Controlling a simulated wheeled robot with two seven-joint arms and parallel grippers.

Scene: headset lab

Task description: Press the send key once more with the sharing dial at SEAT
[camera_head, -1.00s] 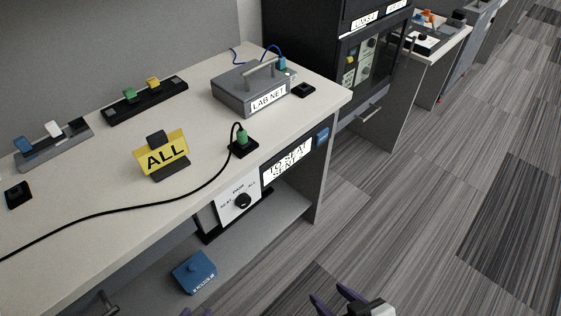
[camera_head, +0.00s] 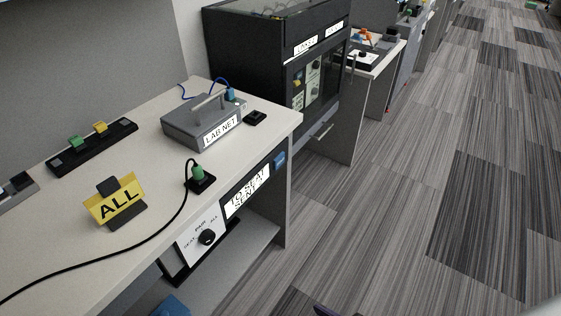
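The sharing dial (camera_head: 207,237) is a black knob on a white panel (camera_head: 189,255) marked SEAT, PAIR and ALL, under the bench top's front edge. Its pointer is too small to read. Beside it, a label plate (camera_head: 246,191) reads TO SEAT with a SENT line below; the last character is hard to read. A small blue block (camera_head: 280,158), possibly the send key, sits right of the plate near the bench corner. Only a dark purple tip of what seems my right gripper (camera_head: 324,311) shows at the bottom edge, well below and apart from these. My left gripper is out of view.
On the bench (camera_head: 150,235) stand a yellow ALL sign (camera_head: 117,201), a green plug (camera_head: 197,173) with a black cable, and a LAB NET box (camera_head: 205,120). A dark cabinet (camera_head: 260,70) stands beyond. The carpet (camera_head: 390,220) at right is clear.

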